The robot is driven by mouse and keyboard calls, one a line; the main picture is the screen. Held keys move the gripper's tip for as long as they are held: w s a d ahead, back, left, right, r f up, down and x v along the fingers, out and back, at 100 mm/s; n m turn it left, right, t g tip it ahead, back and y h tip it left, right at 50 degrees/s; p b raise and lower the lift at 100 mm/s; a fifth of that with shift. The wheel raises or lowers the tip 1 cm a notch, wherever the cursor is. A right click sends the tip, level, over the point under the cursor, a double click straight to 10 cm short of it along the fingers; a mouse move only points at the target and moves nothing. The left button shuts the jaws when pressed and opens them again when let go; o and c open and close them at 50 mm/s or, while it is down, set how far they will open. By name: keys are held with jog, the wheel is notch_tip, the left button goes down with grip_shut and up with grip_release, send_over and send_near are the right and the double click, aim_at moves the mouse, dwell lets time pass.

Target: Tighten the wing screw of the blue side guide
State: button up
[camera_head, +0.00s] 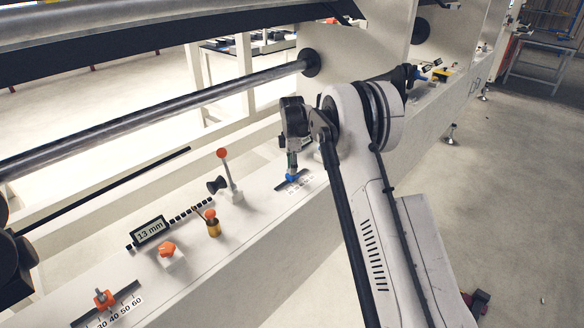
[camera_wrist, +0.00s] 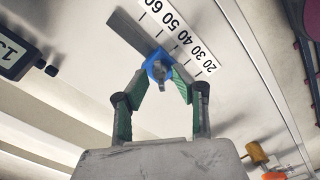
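The blue side guide with its wing screw (camera_head: 291,178) sits on a scale slot of the white rail, below my gripper (camera_head: 292,168). The exact contact is partly hidden by the fingertips.
Along the rail toward the near left stand a red-topped lever (camera_head: 225,170), a brass post with an orange knob (camera_head: 212,222), an orange knob (camera_head: 167,249), a "13 mm" display (camera_head: 150,231) and an orange side guide (camera_head: 103,298). A long roller (camera_head: 160,108) runs behind. The floor at right is mostly clear.

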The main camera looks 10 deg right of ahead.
grip_shut()
jog(key=shift+m, duration=0.3)
jog(key=m+b, duration=0.1)
jog(key=m, duration=0.9)
jog(key=shift+b, duration=0.4)
dwell(0.5)
grip_release()
